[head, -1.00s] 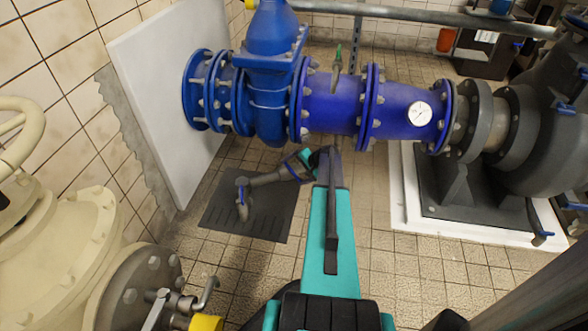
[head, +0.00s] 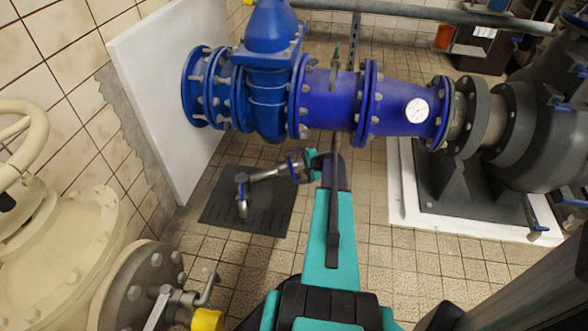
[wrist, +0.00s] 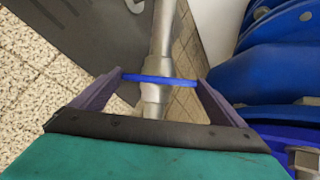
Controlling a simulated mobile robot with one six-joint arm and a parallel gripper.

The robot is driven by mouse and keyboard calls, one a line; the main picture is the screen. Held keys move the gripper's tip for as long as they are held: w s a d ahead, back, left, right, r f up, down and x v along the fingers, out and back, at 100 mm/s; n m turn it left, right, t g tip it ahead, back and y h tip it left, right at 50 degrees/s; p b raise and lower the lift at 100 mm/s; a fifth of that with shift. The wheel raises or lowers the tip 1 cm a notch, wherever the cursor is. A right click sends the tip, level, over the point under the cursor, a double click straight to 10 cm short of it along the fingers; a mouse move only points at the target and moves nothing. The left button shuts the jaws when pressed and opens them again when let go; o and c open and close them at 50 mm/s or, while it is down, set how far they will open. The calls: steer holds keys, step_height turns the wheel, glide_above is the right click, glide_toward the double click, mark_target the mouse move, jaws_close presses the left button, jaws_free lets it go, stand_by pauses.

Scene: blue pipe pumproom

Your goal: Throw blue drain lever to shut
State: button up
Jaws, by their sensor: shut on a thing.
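The blue drain lever (wrist: 160,79) shows in the wrist view as a thin blue bar lying crosswise over a grey metal drain pipe (wrist: 163,35). My gripper (wrist: 160,78) has one finger at each end of the bar and is shut on it. In the head view my gripper (head: 299,163) is low under the big blue pipe, at the right end of the drain pipe (head: 264,173). Only a small blue part of the lever (head: 290,163) shows there; my gripper hides the rest. The drain pipe's left end bends down over a dark floor mat (head: 268,218).
The large blue pipe with flanges (head: 333,100) runs just above my arm. A white wall panel (head: 160,110) stands left of the mat. A cream valve housing (head: 60,235) is at the lower left and a grey pump (head: 545,140) at the right.

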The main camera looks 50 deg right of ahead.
steer(key=shift+s+d+f, duration=0.1)
steer(key=shift+s+f, duration=0.05)
steer(key=shift+s, duration=0.05)
steer(key=o, duration=0.7)
steer(key=shift+w, duration=0.1)
steer(key=p+v, duration=0.3)
steer(key=v, duration=1.1)
